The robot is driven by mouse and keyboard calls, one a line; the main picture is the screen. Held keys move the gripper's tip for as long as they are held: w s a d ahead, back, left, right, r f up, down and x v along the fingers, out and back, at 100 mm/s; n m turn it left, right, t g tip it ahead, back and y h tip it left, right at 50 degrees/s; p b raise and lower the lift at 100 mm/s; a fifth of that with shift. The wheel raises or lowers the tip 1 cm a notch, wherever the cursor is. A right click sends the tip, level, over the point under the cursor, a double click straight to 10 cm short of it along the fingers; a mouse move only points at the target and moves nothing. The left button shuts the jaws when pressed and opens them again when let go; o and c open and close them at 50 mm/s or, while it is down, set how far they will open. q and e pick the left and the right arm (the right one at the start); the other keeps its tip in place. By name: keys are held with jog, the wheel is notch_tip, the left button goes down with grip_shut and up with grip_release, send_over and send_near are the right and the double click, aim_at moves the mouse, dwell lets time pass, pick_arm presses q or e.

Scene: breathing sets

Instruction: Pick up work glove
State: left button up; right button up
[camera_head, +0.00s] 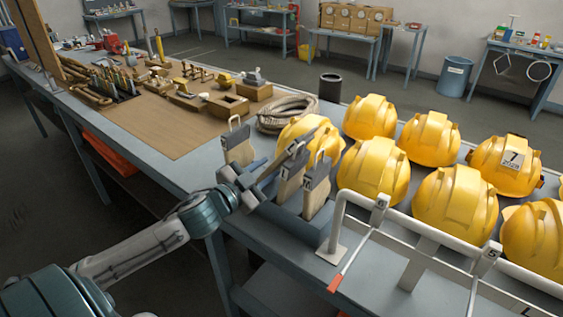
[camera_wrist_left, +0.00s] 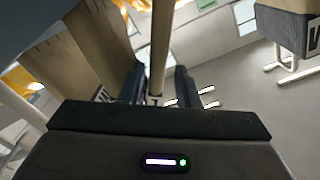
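I cannot make out a work glove for certain in either view. My left gripper (camera_head: 294,150) reaches in from the left among upright grey-and-tan boards (camera_head: 317,187) with looped handles, in front of the yellow helmets. In the left wrist view, its two dark fingers (camera_wrist_left: 159,88) stand apart. A thin tan bar (camera_wrist_left: 158,45) shows between them, with space on both sides. It seems to be a board's handle, but I cannot tell how deep between the fingers it is. My right gripper is not in view.
Several yellow helmets (camera_head: 372,170) fill the right of the grey table (camera_head: 190,175). A white rail rack (camera_head: 405,240) stands in front of them. A coiled rope (camera_head: 285,113) and a dark cup (camera_head: 330,87) lie behind the boards.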

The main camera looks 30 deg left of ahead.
aim_at(273, 166)
pick_arm(q)
jog(key=shift+w+d+r+p, duration=0.15)
jog(key=shift+w+p, duration=0.2)
jog(key=shift+w, duration=0.4)
jog(key=w, duration=0.1)
jog(key=w+p, duration=0.1)
jog(key=shift+w+d, duration=0.2)
jog(key=shift+w, duration=0.1)
jog(key=shift+w+d+f, duration=0.1)
jog(key=shift+w+f, duration=0.1)
jog(key=shift+w, duration=0.3)
grip_shut()
